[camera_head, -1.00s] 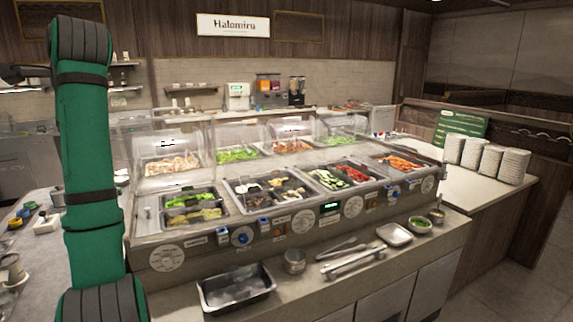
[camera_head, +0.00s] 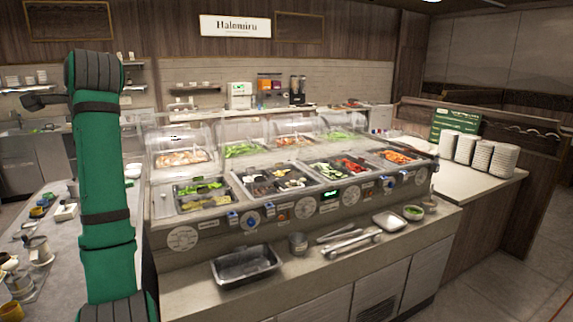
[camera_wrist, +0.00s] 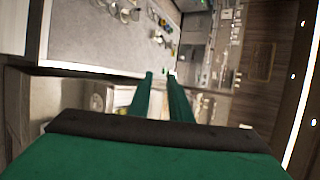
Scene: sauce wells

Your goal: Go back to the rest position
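My gripper (camera_wrist: 160,75) shows in the wrist view as two green fingers with a gap between them. Nothing is held between the fingers. In the head view my green arm stands upright at the left, and a small dark part juts left from its top; I cannot make out the fingertips there. The gripper appears clear of the food counter.
A salad counter (camera_head: 215,228) with clear covers and food wells fills the middle. Plate stacks (camera_head: 483,155) stand right. A grey worktop (camera_head: 75,265) with small items lies left.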

